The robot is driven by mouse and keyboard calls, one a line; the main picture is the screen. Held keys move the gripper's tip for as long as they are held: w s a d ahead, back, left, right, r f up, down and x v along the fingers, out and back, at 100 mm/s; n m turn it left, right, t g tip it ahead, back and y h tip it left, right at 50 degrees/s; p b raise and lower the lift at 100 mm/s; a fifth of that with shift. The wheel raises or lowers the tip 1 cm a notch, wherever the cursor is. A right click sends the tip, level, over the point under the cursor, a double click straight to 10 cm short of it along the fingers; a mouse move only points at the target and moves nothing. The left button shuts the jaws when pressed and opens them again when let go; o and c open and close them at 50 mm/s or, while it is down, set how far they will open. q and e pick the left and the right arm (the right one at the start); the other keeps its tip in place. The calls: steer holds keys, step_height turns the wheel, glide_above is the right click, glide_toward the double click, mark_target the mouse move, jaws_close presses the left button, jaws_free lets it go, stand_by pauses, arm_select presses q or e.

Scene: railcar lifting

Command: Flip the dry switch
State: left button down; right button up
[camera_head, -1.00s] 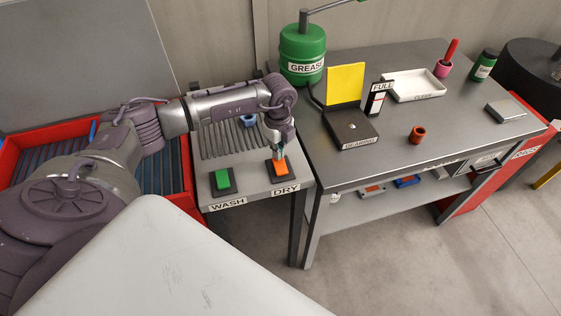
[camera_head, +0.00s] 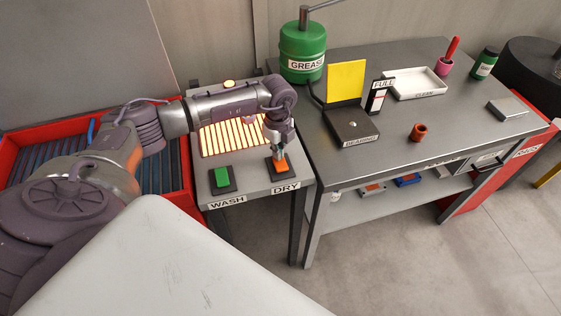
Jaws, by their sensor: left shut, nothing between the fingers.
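The dry switch, an orange rocker on a dark base (camera_head: 283,168), sits above the DRY label (camera_head: 286,188) on the small grey table. My left gripper (camera_head: 280,157) is shut and points down right at the orange switch; it seems to touch it, and partly hides it. The green wash switch (camera_head: 222,177) sits to its left above the WASH label. Behind the switches, the slatted grille (camera_head: 228,138) glows warm yellow, and an amber lamp (camera_head: 229,84) at the back is lit. My right gripper is not in view.
A red bin (camera_head: 183,170) with blue slats stands left of the small table. The larger table on the right holds a green grease can (camera_head: 303,52), a bearing stand with a yellow panel (camera_head: 345,84), a white tray (camera_head: 414,84) and an orange ring (camera_head: 418,131).

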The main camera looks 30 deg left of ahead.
arm_select(q)
steer(key=shift+r+p, duration=2.65)
steer(key=shift+r, duration=0.9)
